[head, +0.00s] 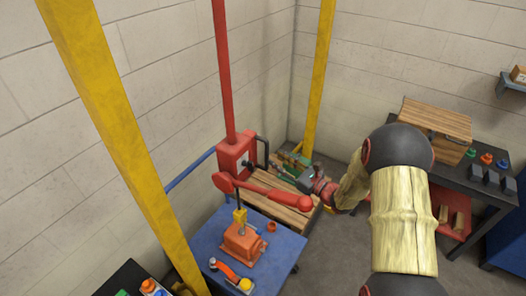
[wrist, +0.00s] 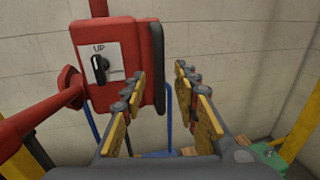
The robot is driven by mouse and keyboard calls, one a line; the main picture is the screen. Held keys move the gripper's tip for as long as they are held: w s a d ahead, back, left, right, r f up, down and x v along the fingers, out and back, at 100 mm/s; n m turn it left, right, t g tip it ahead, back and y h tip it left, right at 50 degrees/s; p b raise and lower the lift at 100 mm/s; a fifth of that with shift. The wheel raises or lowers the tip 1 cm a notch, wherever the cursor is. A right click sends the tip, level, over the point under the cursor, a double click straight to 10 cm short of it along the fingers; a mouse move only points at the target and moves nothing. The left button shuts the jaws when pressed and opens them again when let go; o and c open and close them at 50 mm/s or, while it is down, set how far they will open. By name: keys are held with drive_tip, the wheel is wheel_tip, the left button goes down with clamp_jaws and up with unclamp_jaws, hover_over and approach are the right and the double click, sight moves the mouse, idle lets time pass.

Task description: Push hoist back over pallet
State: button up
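The hoist has a red box (head: 236,158) on a red post, with a red boom reaching over a blue table. A yellow hook (head: 240,216) hangs from it at an orange motor (head: 243,243); I cannot tell whether they are joined. A wooden slatted pallet (head: 290,208) lies behind the table, partly hidden by a red arm. In the wrist view the red box (wrist: 112,70) carries an "UP" switch and a dark upright handle (wrist: 157,65) on its right side. My gripper (wrist: 160,72) is open and empty, the handle showing beyond and between its fingertips.
The blue table (head: 207,243) also holds an orange-and-yellow tool (head: 233,278). Yellow posts (head: 318,75) stand around the corner. A dark bench (head: 488,195) with a wooden crate (head: 435,120) and small parts stands at right. Grey floor (head: 345,250) is clear between.

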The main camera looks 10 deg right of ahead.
sight(267, 153)
drive_tip(key=x, duration=0.6)
drive_tip(key=shift+w+a, duration=0.15)
drive_tip(key=shift+w, duration=0.1)
drive_tip(key=shift+c, duration=1)
clamp_jaws()
